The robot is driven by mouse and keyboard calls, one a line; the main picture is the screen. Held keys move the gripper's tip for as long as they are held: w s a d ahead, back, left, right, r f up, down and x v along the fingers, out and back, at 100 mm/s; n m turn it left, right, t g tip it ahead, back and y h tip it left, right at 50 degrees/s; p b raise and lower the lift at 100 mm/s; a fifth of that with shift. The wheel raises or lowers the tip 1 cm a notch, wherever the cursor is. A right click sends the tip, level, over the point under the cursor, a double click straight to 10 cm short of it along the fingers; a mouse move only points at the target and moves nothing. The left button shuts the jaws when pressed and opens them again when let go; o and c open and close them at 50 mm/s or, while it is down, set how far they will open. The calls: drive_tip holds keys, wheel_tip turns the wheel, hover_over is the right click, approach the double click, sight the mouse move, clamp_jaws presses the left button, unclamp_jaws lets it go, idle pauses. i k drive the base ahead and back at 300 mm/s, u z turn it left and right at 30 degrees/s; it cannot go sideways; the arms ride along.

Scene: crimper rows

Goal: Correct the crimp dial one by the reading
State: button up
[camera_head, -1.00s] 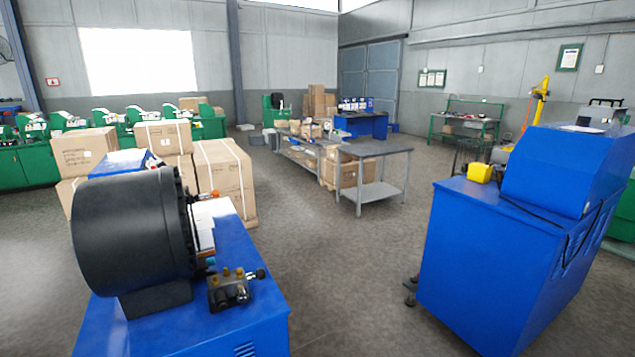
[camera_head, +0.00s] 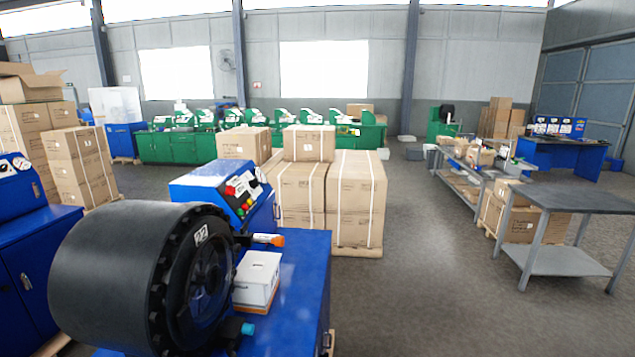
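A crimping machine stands close at the lower left: a large black round crimp head (camera_head: 125,275) on a blue cabinet (camera_head: 300,285). Behind the head is its tilted blue control box (camera_head: 212,182) with red, yellow and green buttons (camera_head: 240,192) and what looks like a round white dial (camera_head: 261,174), too small to read. A white box (camera_head: 257,277) and an orange-tipped part (camera_head: 268,240) are beside the head. A second blue machine with round gauges (camera_head: 20,163) shows at the left edge. I cannot tell which dial is dial one. My gripper is not in view.
Strapped cartons (camera_head: 355,195) on a pallet stand behind the crimper, with more cartons (camera_head: 80,165) at left. A grey metal table (camera_head: 570,197) stands at right. Green machines (camera_head: 180,145) line the back. The floor (camera_head: 440,290) between crimper and table is clear.

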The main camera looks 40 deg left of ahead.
sight(253, 184)
drive_tip(key=u, duration=0.3)
drive_tip(key=i, duration=2.45)
drive_tip(key=u, duration=1.3)
drive_tip(key=i, duration=1.15)
drive_tip(key=u, duration=1.8)
drive_tip(key=i, duration=0.65)
drive_tip(key=u, duration=0.45)
